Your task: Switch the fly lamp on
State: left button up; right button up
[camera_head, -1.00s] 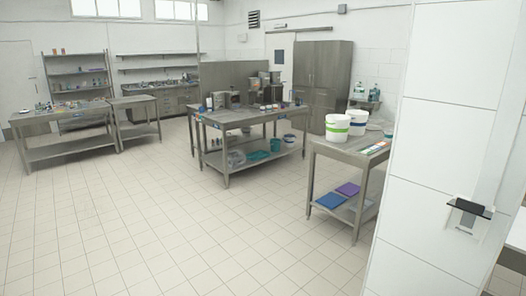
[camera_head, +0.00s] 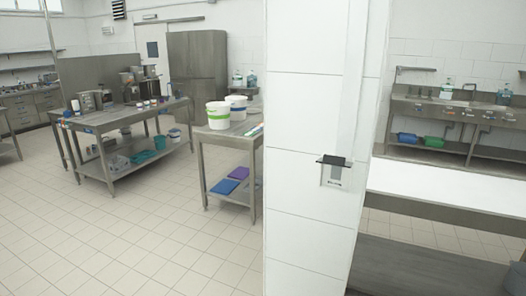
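I cannot make out a fly lamp for certain. A dark louvred panel (camera_head: 119,9) is high on the back wall at the upper left, cut by the top edge; I cannot tell if it is a lamp or a vent. A small bracket with a black top (camera_head: 333,162) is fixed to the white wall end at the centre; I cannot tell what it is. Neither of my grippers shows in the head view.
The white wall end (camera_head: 312,120) stands close ahead. A steel table with white buckets (camera_head: 218,115) is left of it, and another work table (camera_head: 110,122) is further left. A white-topped counter (camera_head: 450,190) and sinks (camera_head: 450,108) are at the right. Tiled floor (camera_head: 60,235) is clear at the lower left.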

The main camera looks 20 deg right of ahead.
aim_at(336, 171)
jog(key=z, duration=1.2)
